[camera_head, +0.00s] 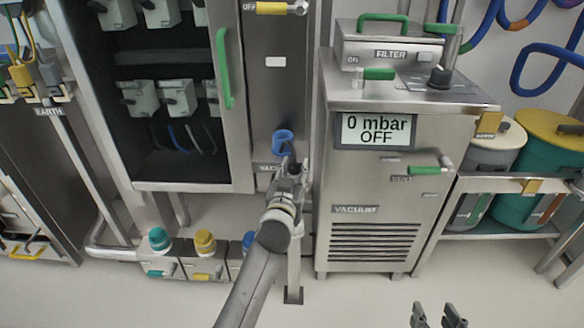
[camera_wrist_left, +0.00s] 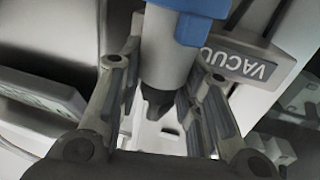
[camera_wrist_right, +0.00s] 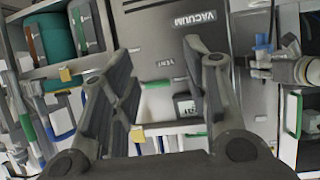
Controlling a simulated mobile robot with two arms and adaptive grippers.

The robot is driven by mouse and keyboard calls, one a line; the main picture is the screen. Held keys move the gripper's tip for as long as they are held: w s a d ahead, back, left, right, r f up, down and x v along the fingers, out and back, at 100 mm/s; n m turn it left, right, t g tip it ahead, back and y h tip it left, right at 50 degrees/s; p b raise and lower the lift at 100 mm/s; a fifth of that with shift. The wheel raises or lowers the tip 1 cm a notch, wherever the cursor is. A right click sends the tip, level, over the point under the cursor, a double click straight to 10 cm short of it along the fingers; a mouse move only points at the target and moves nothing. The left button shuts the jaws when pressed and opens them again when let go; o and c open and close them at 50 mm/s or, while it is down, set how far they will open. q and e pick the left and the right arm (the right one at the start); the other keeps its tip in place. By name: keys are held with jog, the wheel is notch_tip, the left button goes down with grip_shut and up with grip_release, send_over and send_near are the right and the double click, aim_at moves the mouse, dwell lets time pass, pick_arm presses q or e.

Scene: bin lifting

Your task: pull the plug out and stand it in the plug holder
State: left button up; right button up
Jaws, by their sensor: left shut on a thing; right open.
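A blue-collared fitting (camera_head: 283,141) sits on the steel panel above a VACUUM label. My left gripper (camera_head: 291,172) is at this fitting, just below the blue collar. In the left wrist view, its fingers (camera_wrist_left: 165,100) are on both sides of a grey cylinder (camera_wrist_left: 167,58) below the blue collar (camera_wrist_left: 192,24), shut on it. I cannot tell how deep the plug sits. Low coloured fittings, teal (camera_head: 160,240), yellow (camera_head: 205,242) and blue (camera_head: 248,240), stand in a row near the floor; my left arm partly covers the blue one. My right gripper (camera_head: 438,318) is open and empty.
The vacuum cabinet (camera_head: 455,130) with a "0 mbar OFF" display (camera_head: 375,131) stands right of my left gripper. A green-handled door (camera_head: 224,70) is on its left. Coloured drums (camera_head: 545,150) stand on a shelf at right. The floor before the cabinet is clear.

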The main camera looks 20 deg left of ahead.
pick_arm(q)
jog(key=shift+f, duration=0.15)
jog(key=shift+f+b, duration=0.9)
jog(key=shift+b, duration=0.1)
jog(key=shift+f+b, duration=0.7)
jog(key=shift+f, duration=0.35)
jog(key=shift+f+b, duration=0.4)
jog(key=shift+b, duration=0.3)
jog(key=shift+r+p, duration=0.2)
jog(key=shift+p, duration=0.1)
pick_arm(e)
notch_tip(320, 180, up, 18)
jog(key=a+t+y, duration=0.2)
jog(key=t+y, duration=0.1)
jog(key=t, duration=0.8)
jog(key=shift+a+n+y, duration=0.25)
jog(key=shift+n+y, duration=0.05)
jog(key=shift+s+r, duration=0.1)
jog(key=shift+s, duration=0.05)
